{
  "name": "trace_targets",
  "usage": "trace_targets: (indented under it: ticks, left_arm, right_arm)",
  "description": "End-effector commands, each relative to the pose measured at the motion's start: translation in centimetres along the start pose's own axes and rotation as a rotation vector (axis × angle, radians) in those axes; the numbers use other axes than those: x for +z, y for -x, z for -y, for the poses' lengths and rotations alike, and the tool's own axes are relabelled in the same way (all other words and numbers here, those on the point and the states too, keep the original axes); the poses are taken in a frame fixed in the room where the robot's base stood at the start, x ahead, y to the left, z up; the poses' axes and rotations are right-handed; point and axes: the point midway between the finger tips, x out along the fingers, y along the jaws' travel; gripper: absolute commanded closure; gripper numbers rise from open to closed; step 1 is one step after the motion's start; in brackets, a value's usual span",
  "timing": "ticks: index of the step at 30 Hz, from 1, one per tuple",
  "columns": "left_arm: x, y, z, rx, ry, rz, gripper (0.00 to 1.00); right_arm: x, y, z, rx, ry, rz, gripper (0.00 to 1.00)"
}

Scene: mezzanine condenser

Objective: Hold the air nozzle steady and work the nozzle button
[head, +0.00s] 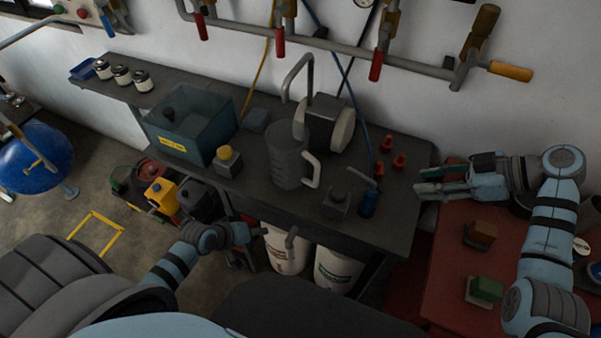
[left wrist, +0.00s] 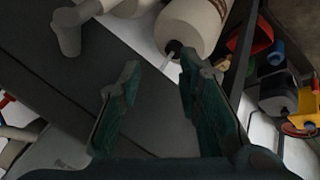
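What looks like the air nozzle (head: 368,203), a blue handle with a bent grey tip, stands near the front right of the dark bench, under a blue hose. Its button is too small to make out. My right gripper (head: 418,183) is to the right of the nozzle, just past the bench's right end, its fingers apart and empty. My left gripper (head: 250,234) is low in front of the bench, well left of the nozzle. In the left wrist view its two fingers (left wrist: 155,90) are spread with nothing between them. The nozzle is not recognisable there.
A grey jug (head: 289,160) and a small dark block (head: 337,201) stand left of the nozzle. Small red cones (head: 398,162) stand behind it. White buckets (head: 287,250) are under the bench (head: 262,197). A red table (head: 450,262) with coloured blocks lies right.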

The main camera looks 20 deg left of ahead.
Motion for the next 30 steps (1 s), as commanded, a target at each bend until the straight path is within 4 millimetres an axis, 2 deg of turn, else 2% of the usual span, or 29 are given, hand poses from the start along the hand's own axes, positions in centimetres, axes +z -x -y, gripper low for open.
trace_targets:
  ticks: [1, 3, 6, 9, 12, 14, 17, 20, 30]
  left_arm:
    - [-1.6, 1.8, -3.4, 0.075, 0.016, 0.002, 0.69]
    - [-2.9, 5.0, -8.6, 0.191, 0.048, 0.025, 0.69]
    - [-5.2, 9.3, -14.9, 0.348, 0.126, 0.0, 0.69]
    - [-6.1, 13.3, -19.6, 0.475, 0.185, 0.001, 0.69]
    - [-6.1, 16.2, -22.4, 0.556, 0.221, 0.017, 0.69]
    - [-6.1, 17.1, -23.3, 0.583, 0.233, 0.025, 0.69]
    - [-6.1, 17.3, -24.2, 0.601, 0.244, 0.028, 0.69]
    - [-6.2, 16.0, -25.1, 0.604, 0.25, 0.028, 0.69]
    - [-6.5, 8.6, -30.2, 0.602, 0.246, 0.032, 0.69]
  right_arm:
    - [0.0, 0.0, 0.0, 0.0, 0.0, 0.0, 0.67]
    - [0.0, 0.0, 0.0, 0.0, 0.0, 0.0, 0.67]
    - [0.0, 0.0, 0.0, 0.0, 0.0, 0.0, 0.67]
    - [0.0, 0.0, 0.0, 0.0, 0.0, 0.0, 0.67]
    - [0.0, 0.0, 0.0, 0.0, 0.0, 0.0, 0.67]
    - [0.0, 0.0, 0.0, 0.0, 0.0, 0.0, 0.67]
    - [0.0, 0.0, 0.0, 0.0, 0.0, 0.0, 0.67]
    - [0.0, 0.0, 0.0, 0.0, 0.0, 0.0, 0.67]
    - [0.0, 0.0, 0.0, 0.0, 0.0, 0.0, 0.67]
